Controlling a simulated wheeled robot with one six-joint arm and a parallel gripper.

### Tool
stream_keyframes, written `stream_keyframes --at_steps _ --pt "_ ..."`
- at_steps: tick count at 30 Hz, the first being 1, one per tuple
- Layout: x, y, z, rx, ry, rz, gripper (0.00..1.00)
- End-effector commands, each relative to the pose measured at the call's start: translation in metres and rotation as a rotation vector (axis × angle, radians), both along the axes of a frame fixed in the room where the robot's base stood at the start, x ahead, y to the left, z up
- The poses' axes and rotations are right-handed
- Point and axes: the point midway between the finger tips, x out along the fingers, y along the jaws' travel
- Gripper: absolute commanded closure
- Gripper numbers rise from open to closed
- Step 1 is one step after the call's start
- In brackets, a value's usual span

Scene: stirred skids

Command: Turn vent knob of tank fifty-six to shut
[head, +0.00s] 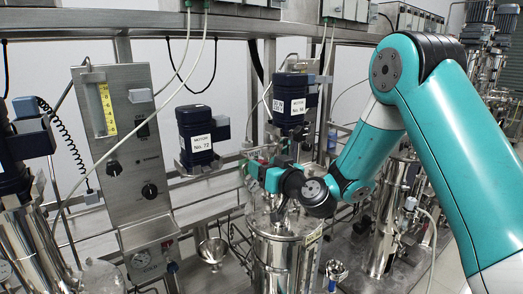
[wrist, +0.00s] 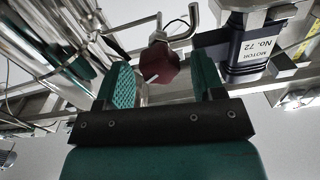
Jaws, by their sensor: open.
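A dark red knob (wrist: 165,62) with a white pointer mark shows in the wrist view, beside a bent metal pipe. My gripper (wrist: 163,80) is open, its teal jaws standing to the left and right of the knob with gaps at both sides. I see no clear contact. In the head view my gripper (head: 258,172) reaches in over the top of the middle steel tank (head: 273,262), and the knob there is hidden or too small to tell. A dark motor (head: 291,103) hangs above this tank; its label number is too small to read surely.
Motor No. 72 (head: 198,137) hangs left of my gripper and shows upside down in the wrist view (wrist: 250,50). A control panel (head: 125,160) with black knobs stands further left. Thin hoses and frame rails run close around. A steel funnel (head: 212,250) sits low left.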

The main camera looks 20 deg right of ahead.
Motion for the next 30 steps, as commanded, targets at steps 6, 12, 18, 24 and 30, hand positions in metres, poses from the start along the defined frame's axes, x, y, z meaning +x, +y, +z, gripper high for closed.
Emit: stream_keyframes --at_steps 6,12,18,24,30 --pt "0.015 0.005 0.002 0.001 0.0 0.0 0.38" --pt "0.017 0.006 -0.001 0.001 -0.001 0.0 0.38" --pt "0.017 0.006 -0.001 0.001 -0.001 0.0 0.56" --pt "0.017 0.006 0.0 0.001 -0.001 0.0 0.87" --pt "0.017 0.005 0.0 0.017 0.005 0.0 0.87"
